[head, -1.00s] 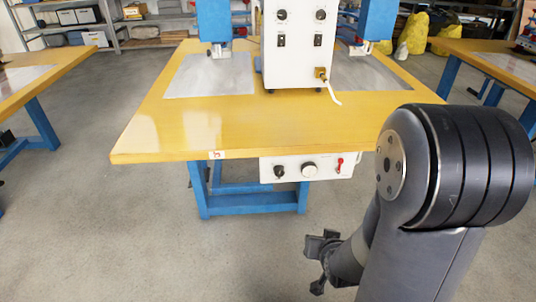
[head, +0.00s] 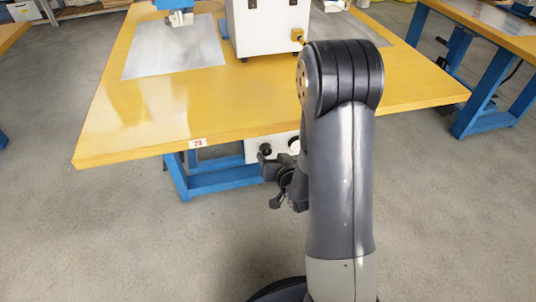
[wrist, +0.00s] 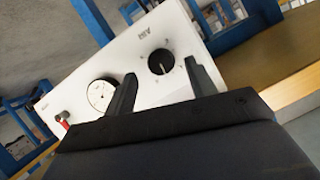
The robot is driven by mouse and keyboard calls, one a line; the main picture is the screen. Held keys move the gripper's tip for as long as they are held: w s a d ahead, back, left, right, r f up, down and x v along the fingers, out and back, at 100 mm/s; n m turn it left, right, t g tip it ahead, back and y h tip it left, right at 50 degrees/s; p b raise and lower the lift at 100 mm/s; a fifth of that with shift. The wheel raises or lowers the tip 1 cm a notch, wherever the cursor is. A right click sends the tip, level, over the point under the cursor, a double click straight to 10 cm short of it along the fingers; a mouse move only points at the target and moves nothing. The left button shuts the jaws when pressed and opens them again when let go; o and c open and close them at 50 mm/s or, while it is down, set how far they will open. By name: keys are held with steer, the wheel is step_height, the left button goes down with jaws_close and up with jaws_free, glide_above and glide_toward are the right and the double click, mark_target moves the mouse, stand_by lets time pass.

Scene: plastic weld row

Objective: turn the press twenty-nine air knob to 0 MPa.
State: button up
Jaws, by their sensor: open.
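The white control panel (head: 254,158) hangs under the front edge of the yellow table. In the wrist view the panel (wrist: 125,58) looks tilted. It carries the black air knob (wrist: 161,62), with lettering that looks like "AIR" beside it. The knob also shows in the head view (head: 265,149); its exact setting is too small to read. My gripper (head: 282,180) is in front of and slightly below the panel. In the wrist view my gripper (wrist: 160,68) is open and empty, its fingers on either side of the knob in the picture. I see no clear contact.
A round white gauge (wrist: 102,93) and a red-tipped switch (wrist: 64,120) sit on the same panel. The yellow tabletop (head: 200,105) overhangs it, with a small number label (head: 198,143). Blue table legs (head: 205,178) stand below. The floor to the left is clear.

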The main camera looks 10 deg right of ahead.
mark_target(267, 153)
steer(key=shift+x, duration=1.7)
steer(key=c, duration=1)
steer(key=shift+o, duration=0.2)
steer(key=shift+b, duration=0.4)
